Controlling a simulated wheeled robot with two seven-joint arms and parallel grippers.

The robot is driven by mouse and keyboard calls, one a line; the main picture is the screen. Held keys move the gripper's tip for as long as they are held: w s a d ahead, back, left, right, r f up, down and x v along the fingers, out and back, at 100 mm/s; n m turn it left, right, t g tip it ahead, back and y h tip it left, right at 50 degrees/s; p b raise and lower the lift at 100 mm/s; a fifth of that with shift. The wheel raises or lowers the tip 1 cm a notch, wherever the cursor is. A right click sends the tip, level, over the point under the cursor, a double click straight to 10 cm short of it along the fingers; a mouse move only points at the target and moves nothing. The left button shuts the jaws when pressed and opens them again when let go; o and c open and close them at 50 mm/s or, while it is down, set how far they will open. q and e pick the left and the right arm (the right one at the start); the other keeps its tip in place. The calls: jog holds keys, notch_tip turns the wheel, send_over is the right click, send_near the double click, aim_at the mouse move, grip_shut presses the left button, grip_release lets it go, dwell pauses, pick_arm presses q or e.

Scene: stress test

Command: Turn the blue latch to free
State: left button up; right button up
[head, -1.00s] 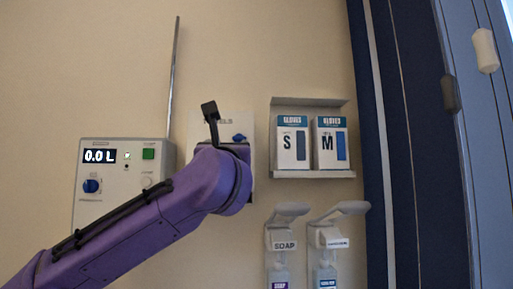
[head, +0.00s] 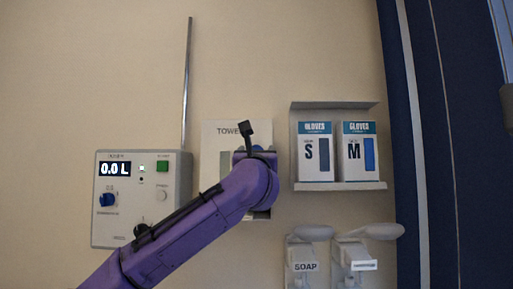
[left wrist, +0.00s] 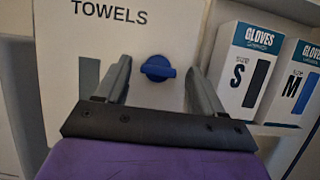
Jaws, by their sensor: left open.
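The blue latch (left wrist: 158,68) is a round knob with a raised bar on the front of the white towel dispenser (left wrist: 85,45). Its bar looks roughly horizontal in the left wrist view. I see no contact, and cannot tell the remaining distance. My right gripper is not in view.
A shelf (head: 335,186) with two glove boxes hangs close to the right of the dispenser. A control unit (head: 125,225) with its own blue knob (head: 106,199) is on the left. A dark blue curtain (head: 455,140) is at the right.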

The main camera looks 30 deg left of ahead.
pick_arm(q)
jog(key=shift+s, duration=0.25)
jog(key=shift+s+r, duration=0.1)
jog(key=shift+c, duration=0.6)
jog(key=c, duration=0.9)
jog(key=shift+c, duration=0.2)
jog(key=shift+n, duration=0.3)
jog(key=n+g+y, duration=0.1)
jog(key=n+g, duration=0.2)
jog(key=n, duration=0.4)
jog(key=n+g+y, duration=0.1)
jog(key=n+g, duration=0.2)
jog(key=n, duration=0.4)
jog(key=r+n+g+y, duration=0.1)
jog(key=n+g, duration=0.1)
jog(key=n, duration=0.6)
jog(key=shift+w+d+g+p, duration=0.3)
jog(key=shift+d+g+p, duration=0.05)
jog(key=shift+g+p, duration=0.05)
